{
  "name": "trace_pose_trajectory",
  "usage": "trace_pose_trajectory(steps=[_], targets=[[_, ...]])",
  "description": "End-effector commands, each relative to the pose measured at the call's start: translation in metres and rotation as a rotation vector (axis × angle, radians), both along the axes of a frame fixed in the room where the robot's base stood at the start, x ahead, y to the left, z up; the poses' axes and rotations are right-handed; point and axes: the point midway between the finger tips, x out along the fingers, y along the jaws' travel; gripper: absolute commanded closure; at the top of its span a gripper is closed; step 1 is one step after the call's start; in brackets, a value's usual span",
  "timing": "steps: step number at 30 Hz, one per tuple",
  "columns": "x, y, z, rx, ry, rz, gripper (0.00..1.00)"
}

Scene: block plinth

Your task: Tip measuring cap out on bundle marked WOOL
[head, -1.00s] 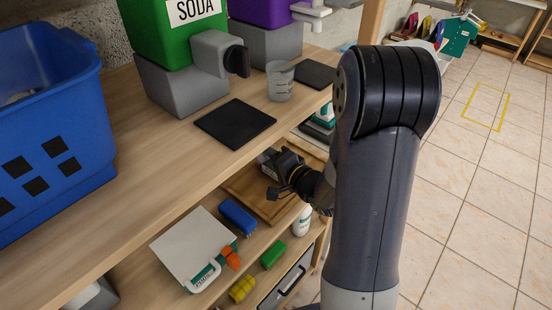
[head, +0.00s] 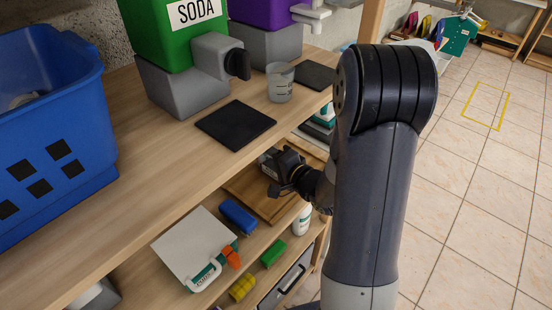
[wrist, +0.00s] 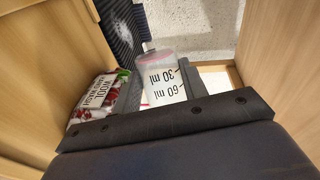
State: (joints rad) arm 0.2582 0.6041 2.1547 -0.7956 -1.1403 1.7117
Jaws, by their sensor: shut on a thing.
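My gripper (wrist: 165,78) is shut on a clear measuring cap (wrist: 165,85) marked 30 ml and 60 ml. The markings read upside down in the wrist view, and a pink band shows at its far end. The bundle marked WOOL (wrist: 98,97), a red and white pack, lies just left of the cap in that view. I cannot tell whether they touch. The held cap is not clear there.
Wooden panels flank the wrist view.

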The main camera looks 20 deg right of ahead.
Motion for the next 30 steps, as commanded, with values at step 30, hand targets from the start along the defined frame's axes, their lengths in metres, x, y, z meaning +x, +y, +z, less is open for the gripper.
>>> trace_pose_trajectory(steps=[30], targets=[[0.0006, -0.0017, 0.0028, 0.064, 0.022, 0.0, 0.81]])
